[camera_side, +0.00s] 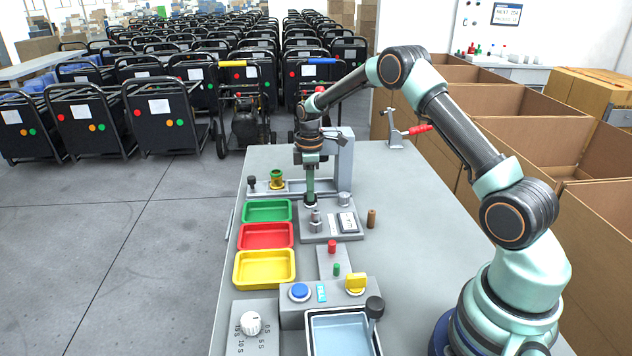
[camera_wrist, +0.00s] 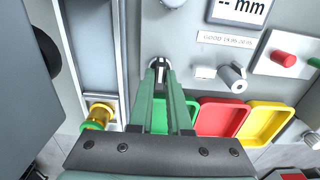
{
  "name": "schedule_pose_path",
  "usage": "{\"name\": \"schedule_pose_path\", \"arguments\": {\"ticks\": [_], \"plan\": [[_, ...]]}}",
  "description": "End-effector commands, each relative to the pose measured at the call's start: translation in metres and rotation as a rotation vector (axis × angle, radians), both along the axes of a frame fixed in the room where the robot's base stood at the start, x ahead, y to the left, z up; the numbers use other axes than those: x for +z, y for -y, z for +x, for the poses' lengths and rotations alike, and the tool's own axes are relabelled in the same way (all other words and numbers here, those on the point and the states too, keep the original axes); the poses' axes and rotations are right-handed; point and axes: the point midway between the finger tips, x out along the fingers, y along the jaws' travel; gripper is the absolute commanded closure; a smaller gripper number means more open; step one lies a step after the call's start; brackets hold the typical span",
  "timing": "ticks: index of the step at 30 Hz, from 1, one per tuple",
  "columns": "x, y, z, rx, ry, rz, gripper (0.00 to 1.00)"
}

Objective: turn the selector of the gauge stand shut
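The gauge stand (camera_side: 341,235) is a grey plate with an upright column, a small screen (camera_side: 347,222) and a silver post (camera_side: 316,221). In the wrist view its screen (camera_wrist: 240,8) reads "-- mm", and a grey cylinder (camera_wrist: 232,78) stands right of my fingers. My gripper (camera_side: 310,204) points straight down over the stand's far left part. In the wrist view my gripper's green fingers (camera_wrist: 159,72) come close together around a small dark and silver part. Whether they touch it is unclear. None of the stand's parts is clearly marked as the selector.
Green (camera_side: 267,211), red (camera_side: 265,236) and yellow (camera_side: 264,267) trays line the left side. Nearer stand a control box with a yellow knob (camera_side: 356,281) and blue button (camera_side: 300,290), and a dial (camera_side: 251,322).

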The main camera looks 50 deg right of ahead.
Motion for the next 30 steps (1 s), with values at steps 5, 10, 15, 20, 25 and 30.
{"name": "schedule_pose_path", "arguments": {"ticks": [5, 10, 15, 20, 25, 30], "plan": [[0.0005, -0.0001, -0.0001, -0.014, 0.000, 0.000, 1.00], [0.0007, -0.0001, -0.0001, -0.067, 0.000, 0.000, 1.00], [0.0008, -0.0001, 0.0000, -0.176, -0.001, 0.001, 1.00], [0.0010, -0.0001, 0.0000, -0.318, -0.001, 0.001, 1.00], [0.0011, -0.0001, 0.0000, -0.479, 0.000, 0.000, 1.00], [0.0012, -0.0001, 0.0000, -0.638, -0.001, 0.000, 1.00]]}}
